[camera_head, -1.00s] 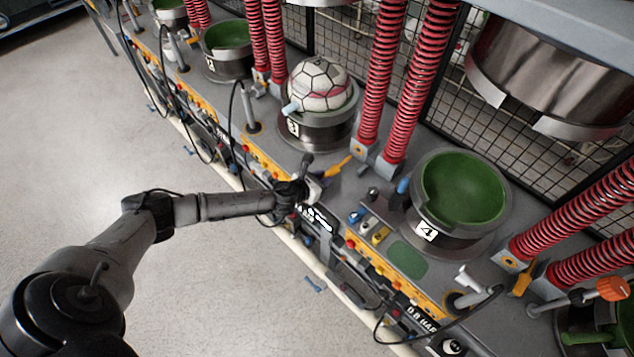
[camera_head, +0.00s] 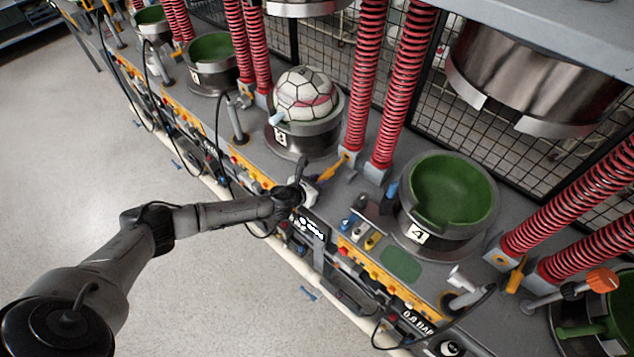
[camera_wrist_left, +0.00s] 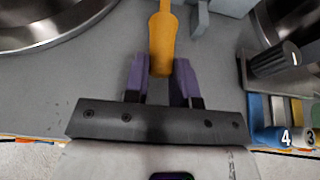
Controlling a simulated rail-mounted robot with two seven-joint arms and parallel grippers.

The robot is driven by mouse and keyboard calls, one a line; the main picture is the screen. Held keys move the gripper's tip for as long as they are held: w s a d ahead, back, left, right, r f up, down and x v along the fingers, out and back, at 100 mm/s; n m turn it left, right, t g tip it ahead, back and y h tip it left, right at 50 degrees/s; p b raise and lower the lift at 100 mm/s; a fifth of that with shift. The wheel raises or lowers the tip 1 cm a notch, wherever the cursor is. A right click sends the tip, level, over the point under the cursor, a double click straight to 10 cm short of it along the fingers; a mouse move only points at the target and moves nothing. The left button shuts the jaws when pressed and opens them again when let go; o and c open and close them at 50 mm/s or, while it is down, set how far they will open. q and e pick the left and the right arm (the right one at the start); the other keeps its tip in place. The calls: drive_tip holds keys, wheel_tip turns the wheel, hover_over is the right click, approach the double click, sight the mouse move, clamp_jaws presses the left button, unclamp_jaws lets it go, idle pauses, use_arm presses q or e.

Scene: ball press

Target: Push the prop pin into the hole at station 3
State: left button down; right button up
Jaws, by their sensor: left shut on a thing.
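The prop pin (camera_head: 333,168) is orange-yellow and lies nearly level just above the grey bench, in front of the spring-post feet right of station 3. It also shows in the left wrist view (camera_wrist_left: 163,38), pointing away from me. My left gripper (camera_head: 308,187) is shut on its near end, with purple fingers either side in the left wrist view (camera_wrist_left: 162,80). The pin's far tip is cut off there. I cannot make out the hole or tell whether the tip is in it. Station 3 (camera_head: 283,138) holds a white panelled ball (camera_head: 305,92). My right gripper is not in view.
Red-spring posts (camera_head: 357,90) rise beyond the pin. Station 4's empty green bowl (camera_head: 455,190) stands to the right. Small knobs and switches (camera_head: 362,232) line the bench front near the gripper. A wire mesh fence closes the back; open floor (camera_head: 90,180) lies left.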

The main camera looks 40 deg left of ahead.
sight(330, 169)
use_arm(q)
drive_tip(key=shift+r, duration=0.1)
idle(0.3)
drive_tip(key=shift+p, duration=0.4)
idle(0.4)
idle(0.7)
drive_tip(key=shift+w, duration=0.2)
idle(0.3)
drive_tip(key=shift+w, duration=0.3)
drive_tip(key=shift+w, duration=1)
drive_tip(key=shift+w, duration=0.8)
drive_tip(key=shift+w+d+b, duration=0.1)
drive_tip(key=shift+w+b, duration=0.2)
drive_tip(key=shift+w, duration=0.7)
drive_tip(key=shift+w, duration=0.55)
